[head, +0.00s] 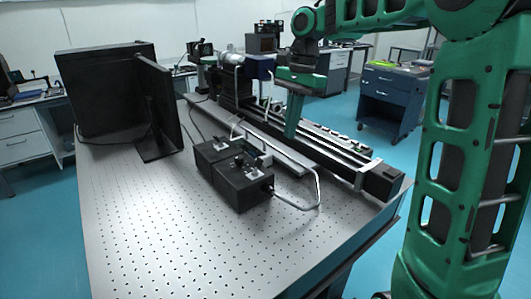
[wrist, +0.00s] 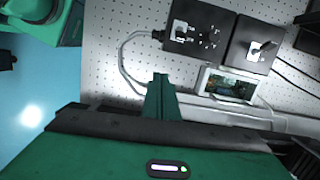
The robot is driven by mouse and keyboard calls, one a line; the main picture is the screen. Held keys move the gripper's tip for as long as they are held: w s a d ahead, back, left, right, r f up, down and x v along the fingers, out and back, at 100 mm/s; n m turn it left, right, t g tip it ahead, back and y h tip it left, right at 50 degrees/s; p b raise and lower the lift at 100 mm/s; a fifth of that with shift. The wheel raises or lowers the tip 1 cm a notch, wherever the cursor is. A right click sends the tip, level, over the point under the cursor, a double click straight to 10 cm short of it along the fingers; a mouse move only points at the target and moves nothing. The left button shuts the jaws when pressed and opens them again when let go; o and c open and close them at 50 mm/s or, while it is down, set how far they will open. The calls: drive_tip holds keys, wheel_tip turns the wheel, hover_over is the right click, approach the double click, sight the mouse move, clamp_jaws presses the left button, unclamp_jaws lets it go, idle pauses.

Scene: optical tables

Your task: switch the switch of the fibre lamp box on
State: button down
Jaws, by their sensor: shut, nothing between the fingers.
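Two black boxes sit side by side on the optical table (head: 140,240). The nearer box (head: 240,195), with a grey curved light guide (head: 317,190) at its side, looks like the fibre lamp box; it also shows in the wrist view (wrist: 205,14). A light metal switch plate (wrist: 181,30) is on its top; the switch position is too small to tell. The other box (wrist: 241,52) has a similar plate with a lever. My gripper (head: 291,134) is shut and empty, pointing down above the rail side, behind and right of the boxes. Its fingers (wrist: 160,80) are apart from the lamp box.
A long black rail (head: 335,155) runs behind the boxes. A small framed device (wrist: 228,85) stands next to the boxes. A black panel enclosure (head: 105,95) stands at the table's far left. The front of the table is clear.

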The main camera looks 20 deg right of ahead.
sight(259, 163)
drive_tip(key=w, duration=0.1)
drive_tip(key=a, duration=0.1)
drive_tip(key=w, duration=0.1)
drive_tip(key=shift+w+a+r+m, duration=0.15)
drive_tip(key=shift+w+r+m, duration=0.15)
drive_tip(key=shift+r+m, duration=0.1)
drive_tip(key=shift+f, duration=0.15)
drive_tip(key=shift+s+a+f, duration=0.3)
drive_tip(key=shift+a+f, duration=0.55)
drive_tip(key=shift+f, duration=0.4)
drive_tip(key=shift+s+a+f, duration=0.3)
drive_tip(key=shift+a+f, duration=0.5)
drive_tip(key=shift+f, duration=0.5)
drive_tip(key=shift+s+a+f, duration=0.3)
drive_tip(key=shift+a+f, duration=0.55)
drive_tip(key=shift+f, duration=0.4)
